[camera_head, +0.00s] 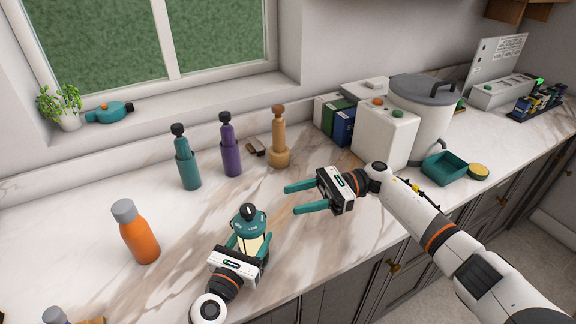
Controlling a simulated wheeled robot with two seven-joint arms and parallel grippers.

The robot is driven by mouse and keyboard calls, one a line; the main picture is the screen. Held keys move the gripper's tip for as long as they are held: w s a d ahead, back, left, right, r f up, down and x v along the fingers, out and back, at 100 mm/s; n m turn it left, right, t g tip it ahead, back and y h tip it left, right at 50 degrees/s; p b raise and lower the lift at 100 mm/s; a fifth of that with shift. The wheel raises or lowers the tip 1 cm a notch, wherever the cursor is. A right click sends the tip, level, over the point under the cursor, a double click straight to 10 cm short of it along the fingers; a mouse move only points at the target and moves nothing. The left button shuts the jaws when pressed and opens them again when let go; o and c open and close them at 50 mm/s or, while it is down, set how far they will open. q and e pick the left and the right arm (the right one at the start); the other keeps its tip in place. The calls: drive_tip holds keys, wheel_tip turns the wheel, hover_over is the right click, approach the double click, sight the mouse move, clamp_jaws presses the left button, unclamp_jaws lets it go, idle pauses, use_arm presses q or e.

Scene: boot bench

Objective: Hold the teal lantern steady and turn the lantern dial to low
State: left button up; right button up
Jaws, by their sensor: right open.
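The teal lantern (249,222) stands upright on the marble counter, with a teal top, a black knob (248,210) and a pale body. Small light marks show on its top, too small to read surely, so I cannot tell the dial's setting. My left gripper (248,243) comes from the front, its teal fingers on either side of the lantern's body, seemingly closed on it; the gripper hides the lantern's lower part. My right gripper (298,198) is open and empty to the right of the lantern, its fingers pointing left, apart from it.
An orange bottle (140,238) stands left of the lantern. Teal (187,165), purple (230,150) and tan (279,145) bottle-like items stand behind. A white box (385,135), a lidded bin (425,105) and a teal tray (444,168) are at right. Counter between the grippers is clear.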

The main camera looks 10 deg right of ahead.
use_arm(q)
drive_tip(key=o, duration=0.4)
